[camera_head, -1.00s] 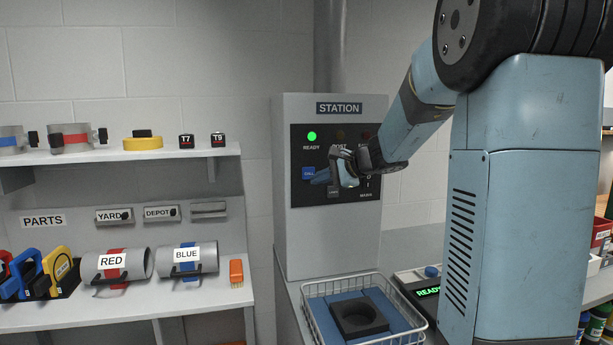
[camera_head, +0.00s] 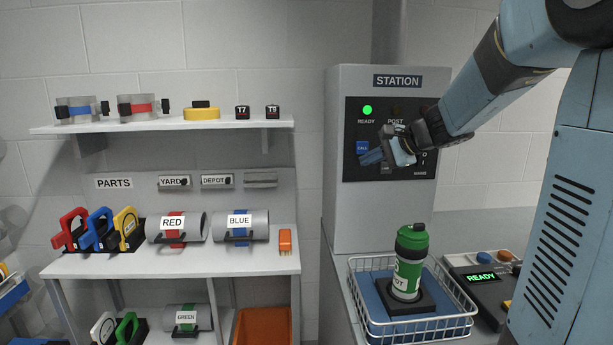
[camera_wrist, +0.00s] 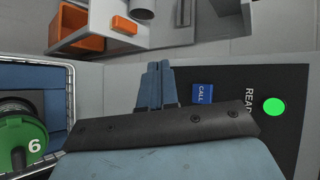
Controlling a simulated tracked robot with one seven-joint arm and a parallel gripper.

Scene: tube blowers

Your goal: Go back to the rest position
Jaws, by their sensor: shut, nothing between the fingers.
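My gripper (camera_head: 372,157) is shut and empty, in front of the station panel (camera_head: 390,140) just right of the blue CALL button (camera_head: 363,147). In the wrist view its blue fingers (camera_wrist: 157,85) lie together beside the CALL button (camera_wrist: 203,94). I cannot tell whether the fingertips touch the panel. The READY lamp (camera_head: 367,110) glows green. A green and white canister (camera_head: 408,262) stands upright in the dark holder of the wire basket (camera_head: 452,328); its green cap with a 6 (camera_wrist: 22,147) shows in the wrist view.
A parts shelf (camera_head: 85,262) with red and blue labelled tubes (camera_head: 240,226) stands left. A small console (camera_head: 482,290) reading READY sits right of the basket. Open space lies before the shelf.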

